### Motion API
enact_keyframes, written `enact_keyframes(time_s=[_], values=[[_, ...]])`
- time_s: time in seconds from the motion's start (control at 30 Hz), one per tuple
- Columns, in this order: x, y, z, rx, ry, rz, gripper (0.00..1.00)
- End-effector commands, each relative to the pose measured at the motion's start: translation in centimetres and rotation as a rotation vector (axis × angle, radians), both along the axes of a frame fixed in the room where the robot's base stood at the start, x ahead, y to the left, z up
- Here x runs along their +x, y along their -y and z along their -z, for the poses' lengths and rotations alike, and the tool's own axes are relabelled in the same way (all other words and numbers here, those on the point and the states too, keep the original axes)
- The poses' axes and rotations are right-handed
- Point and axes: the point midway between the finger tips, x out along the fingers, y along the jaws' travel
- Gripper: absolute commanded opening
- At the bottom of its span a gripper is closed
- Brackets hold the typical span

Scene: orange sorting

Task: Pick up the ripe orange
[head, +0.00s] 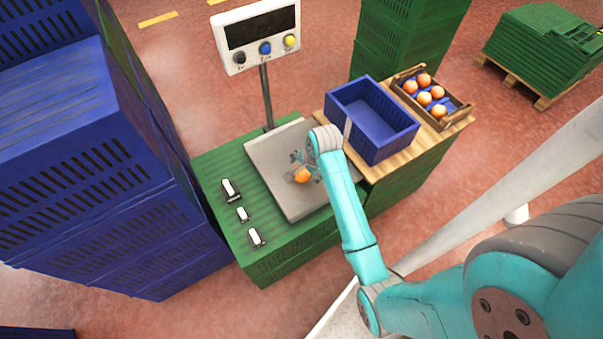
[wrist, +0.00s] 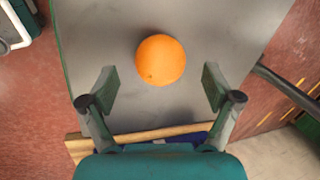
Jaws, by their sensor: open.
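An orange (wrist: 161,60) lies on the grey scale plate (wrist: 230,25) in the wrist view. In the head view the orange (head: 302,175) shows partly, with my gripper (head: 304,163) right over it. In the wrist view my gripper (wrist: 158,88) is open, with one finger to each side. The orange sits a little beyond the line between the fingertips and touches neither finger. The grey scale plate (head: 265,160) rests on green crates in the head view.
A scale display (head: 257,36) stands on a pole behind the plate. An empty blue crate (head: 372,118) and a wooden box (head: 460,112) with several oranges stand to the right. Stacked blue crates (head: 75,160) rise on the left. Several small devices (head: 243,214) lie left of the plate.

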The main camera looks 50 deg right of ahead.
Motion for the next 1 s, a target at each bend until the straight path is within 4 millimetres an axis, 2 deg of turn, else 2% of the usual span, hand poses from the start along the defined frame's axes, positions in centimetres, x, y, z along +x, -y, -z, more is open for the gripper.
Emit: enact_keyframes(time_s=[0.2,0.47,0.5,0.77,1.0], values=[[0.7,0.1,2.4,0.0,-0.001,-0.001,0.89],[0.8,0.1,2.7,0.0,0.0,-0.001,0.89],[0.8,0.1,2.7,0.0,0.0,-0.001,0.86],[0.8,0.1,2.7,0.0,0.0,-0.001,0.22],[0.8,0.1,2.7,0.0,0.0,-0.001,0.21]])
